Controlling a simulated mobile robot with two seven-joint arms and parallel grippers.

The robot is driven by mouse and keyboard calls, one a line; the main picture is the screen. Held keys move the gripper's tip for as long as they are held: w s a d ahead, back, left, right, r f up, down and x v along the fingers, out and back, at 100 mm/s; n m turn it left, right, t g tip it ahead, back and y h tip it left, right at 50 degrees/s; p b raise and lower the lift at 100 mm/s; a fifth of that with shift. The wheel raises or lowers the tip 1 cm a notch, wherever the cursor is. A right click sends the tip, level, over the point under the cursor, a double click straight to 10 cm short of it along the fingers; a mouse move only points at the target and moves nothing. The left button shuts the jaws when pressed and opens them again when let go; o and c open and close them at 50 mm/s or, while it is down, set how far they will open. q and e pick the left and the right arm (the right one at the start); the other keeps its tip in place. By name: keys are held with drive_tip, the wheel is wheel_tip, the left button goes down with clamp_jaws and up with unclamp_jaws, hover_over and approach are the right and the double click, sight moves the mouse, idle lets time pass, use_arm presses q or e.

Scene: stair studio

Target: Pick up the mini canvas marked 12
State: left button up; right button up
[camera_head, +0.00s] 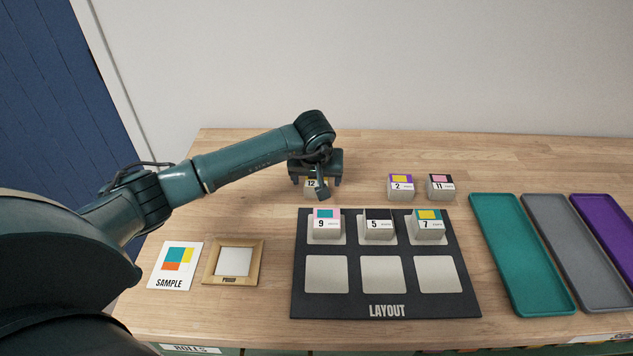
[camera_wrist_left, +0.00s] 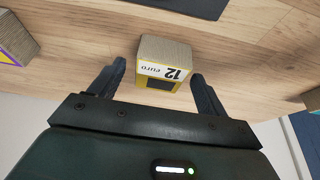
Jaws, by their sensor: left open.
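The mini canvas marked 12 (camera_head: 311,184) stands on the wooden table behind the layout board, mostly hidden by my left gripper in the head view. In the left wrist view this canvas (camera_wrist_left: 164,66) shows its number, a yellow edge and a dark patch. My left gripper (camera_head: 317,185) is over it, open. In the left wrist view its two fingers (camera_wrist_left: 160,80) are on either side of the canvas, with gaps between finger and canvas on both sides. My right gripper is not in view.
Canvases 2 (camera_head: 401,187) and 11 (camera_head: 440,187) stand to the right. The black layout board (camera_head: 300,270) holds canvases 9 (camera_head: 327,225), 5 (camera_head: 378,225) and 7 (camera_head: 429,227). A sample card (camera_head: 175,267), a wooden frame (camera_head: 234,262) and a teal tray (camera_head: 520,255) lie nearby.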

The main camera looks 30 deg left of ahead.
use_arm(q)
drive_tip(key=shift+w+f, duration=0.2)
drive_tip(key=shift+f, duration=0.3)
drive_tip(key=c, duration=1.1)
